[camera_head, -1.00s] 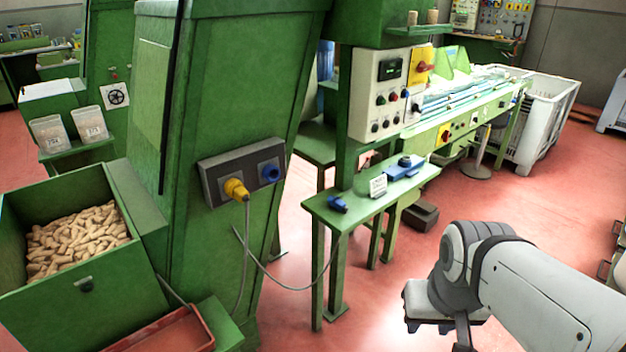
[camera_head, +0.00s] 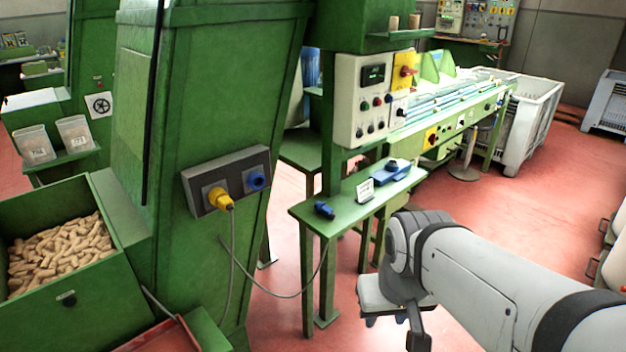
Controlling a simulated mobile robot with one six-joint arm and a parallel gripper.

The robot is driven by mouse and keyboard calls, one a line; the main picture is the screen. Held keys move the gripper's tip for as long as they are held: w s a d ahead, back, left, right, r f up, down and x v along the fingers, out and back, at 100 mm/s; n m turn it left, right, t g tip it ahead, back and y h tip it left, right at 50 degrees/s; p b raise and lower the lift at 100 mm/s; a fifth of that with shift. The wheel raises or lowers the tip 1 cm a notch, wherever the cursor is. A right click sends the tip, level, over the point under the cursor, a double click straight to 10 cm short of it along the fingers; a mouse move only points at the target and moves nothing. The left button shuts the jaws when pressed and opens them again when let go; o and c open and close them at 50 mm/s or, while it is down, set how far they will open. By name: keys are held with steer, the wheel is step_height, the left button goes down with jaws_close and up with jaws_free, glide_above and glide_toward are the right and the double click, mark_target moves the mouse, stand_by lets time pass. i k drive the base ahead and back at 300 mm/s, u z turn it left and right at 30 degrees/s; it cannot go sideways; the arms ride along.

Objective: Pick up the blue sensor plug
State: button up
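The blue sensor plug (camera_head: 324,210) lies on the small green bench (camera_head: 345,213), near its left end. A thin grey cable (camera_head: 290,295) hangs from the bench near the plug and loops left toward the machine. A yellow plug (camera_head: 219,198) sits in the dark socket box on the green machine, with a blue socket (camera_head: 256,181) beside it. My gripper (camera_head: 394,328) is at the lower middle, in front of and right of the bench, apart from the plug. Its two dark fingers appear spread with nothing between them; the lower tip reaches near the picture's bottom edge.
A small white sign (camera_head: 365,190) and a blue device (camera_head: 391,171) stand on the bench right of the plug. The control panel (camera_head: 374,98) rises behind. A bin of corks (camera_head: 65,300) is at lower left. Red floor is open at right.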

mark_target(322, 209)
steer(key=i, duration=0.85)
steer(key=u, duration=0.05)
